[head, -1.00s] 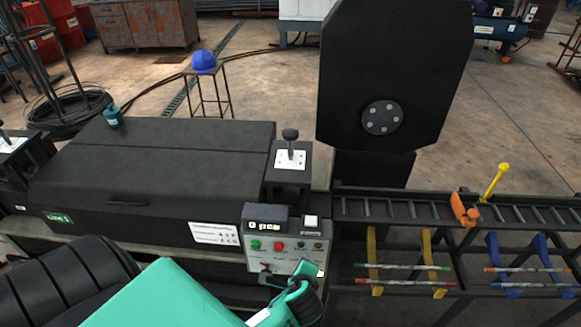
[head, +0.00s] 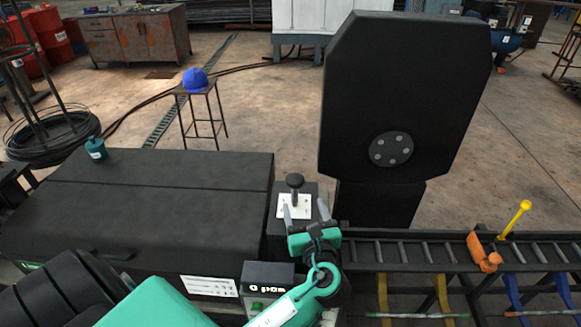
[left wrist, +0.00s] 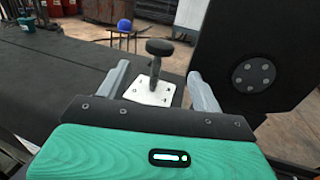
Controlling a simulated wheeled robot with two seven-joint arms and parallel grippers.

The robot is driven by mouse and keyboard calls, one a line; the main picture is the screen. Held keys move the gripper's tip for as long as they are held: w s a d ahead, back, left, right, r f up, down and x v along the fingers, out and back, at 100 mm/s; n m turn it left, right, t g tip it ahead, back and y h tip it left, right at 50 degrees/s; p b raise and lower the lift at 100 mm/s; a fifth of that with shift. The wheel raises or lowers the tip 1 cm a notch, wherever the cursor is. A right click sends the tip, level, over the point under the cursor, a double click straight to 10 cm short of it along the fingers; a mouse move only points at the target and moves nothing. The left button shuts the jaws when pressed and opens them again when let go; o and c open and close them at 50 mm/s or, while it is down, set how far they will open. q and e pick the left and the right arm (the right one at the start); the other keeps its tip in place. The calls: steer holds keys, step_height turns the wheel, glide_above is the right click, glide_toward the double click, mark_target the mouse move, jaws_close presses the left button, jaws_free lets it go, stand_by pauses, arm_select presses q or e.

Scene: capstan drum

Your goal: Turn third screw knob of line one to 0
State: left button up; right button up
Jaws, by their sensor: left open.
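A black screw knob (head: 295,181) stands upright on a white plate (head: 283,205) on top of a dark box, right of the long black cover. My left gripper (head: 305,211) is open, its two grey fingers pointing at the knob from the near side. In the left wrist view the knob (left wrist: 160,47) and its stem show between the open fingers (left wrist: 158,72), beyond their tips and apart from them. The plate (left wrist: 140,92) is partly hidden by the gripper body. My right gripper is not in view.
A tall black panel (head: 400,100) stands close to the right of the knob. The long black cover (head: 140,205) fills the left. A roller conveyor (head: 400,253) runs to the right.

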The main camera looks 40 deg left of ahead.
arm_select(q)
steer(key=p, duration=0.2)
glide_toward(293, 174)
steer(key=x, duration=0.3)
steer(key=shift+w+a+f, duration=0.1)
steer(key=shift+w+f, duration=0.1)
steer(key=shift+w, duration=0.05)
steer(key=p+x, duration=0.1)
steer(key=x, duration=0.4)
steer(key=shift+w+a+f, duration=0.15)
steer(key=shift+w+a, duration=0.1)
steer(key=shift+a, duration=0.05)
steer(key=shift+w+a+f, duration=0.15)
steer(key=shift+w+a, duration=0.3)
steer(key=shift+a, duration=0.05)
steer(key=shift+d, duration=0.1)
steer(key=shift+c, duration=0.9)
steer(key=c, duration=0.8)
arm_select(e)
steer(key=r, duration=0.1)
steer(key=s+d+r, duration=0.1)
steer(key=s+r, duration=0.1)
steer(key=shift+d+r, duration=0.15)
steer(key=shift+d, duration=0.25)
